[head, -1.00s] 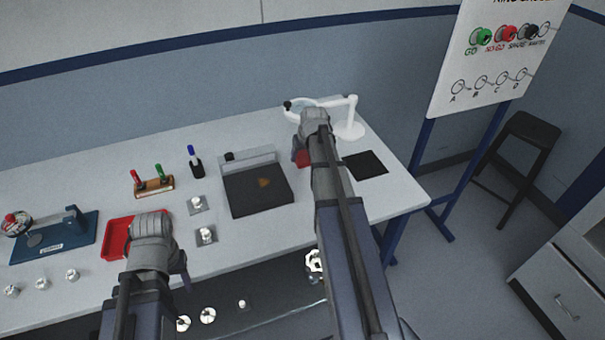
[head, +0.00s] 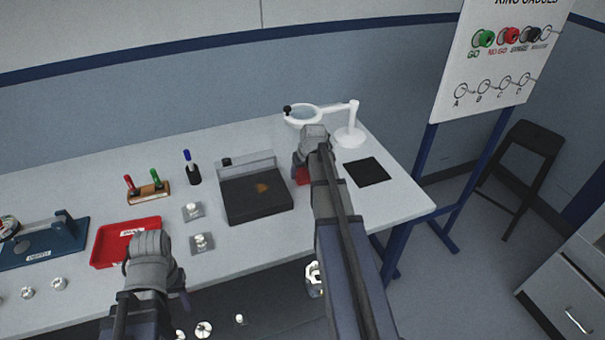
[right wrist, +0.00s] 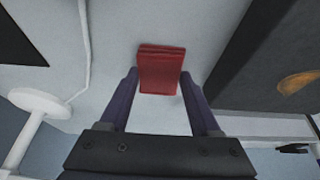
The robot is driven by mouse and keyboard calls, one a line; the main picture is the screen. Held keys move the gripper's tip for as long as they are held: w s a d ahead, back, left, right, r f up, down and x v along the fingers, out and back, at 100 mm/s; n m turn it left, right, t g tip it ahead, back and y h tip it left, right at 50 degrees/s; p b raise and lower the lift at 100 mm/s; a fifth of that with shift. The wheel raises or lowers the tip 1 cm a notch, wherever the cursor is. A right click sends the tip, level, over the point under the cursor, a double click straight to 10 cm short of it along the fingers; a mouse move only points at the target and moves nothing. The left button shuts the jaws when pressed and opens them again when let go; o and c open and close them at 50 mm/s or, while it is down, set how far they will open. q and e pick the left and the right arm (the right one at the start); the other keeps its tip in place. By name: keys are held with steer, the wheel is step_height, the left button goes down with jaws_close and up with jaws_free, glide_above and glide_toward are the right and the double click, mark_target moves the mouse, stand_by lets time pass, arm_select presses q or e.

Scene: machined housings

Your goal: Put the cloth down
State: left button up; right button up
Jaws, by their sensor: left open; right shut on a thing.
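The cloth (right wrist: 161,72) is a small folded red pad. In the right wrist view it lies between the two fingertips of my right gripper (right wrist: 160,78), which is shut on it. In the head view my right gripper (head: 302,168) is over the back right of the bench, and only a red bit of the cloth (head: 302,177) shows below it. Whether the cloth touches the bench top is unclear. My left gripper (head: 152,268) is open near the front edge of the bench, by the red tray; its fingertips are mostly hidden by the hand.
A dark-topped box (head: 256,200) stands left of my right gripper. A white magnifier lamp (head: 349,137) stands behind it, and a black mat (head: 367,172) lies to its right. A red tray (head: 103,249), a marker rack (head: 149,192) and small metal parts are further left.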

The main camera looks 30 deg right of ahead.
steer(key=shift+f, duration=0.2)
steer(key=o, duration=1.2)
steer(key=shift+r, duration=0.1)
steer(key=shift+p+v, duration=0.8)
steer(key=shift+v, duration=0.1)
steer(key=d+p+v, duration=0.1)
steer(key=p+v, duration=0.8)
steer(key=v, duration=0.1)
steer(key=shift+a+r+p, duration=0.25)
steer(key=shift+a+p, duration=0.1)
steer(key=shift+a, duration=0.1)
steer(key=shift+s, duration=0.1)
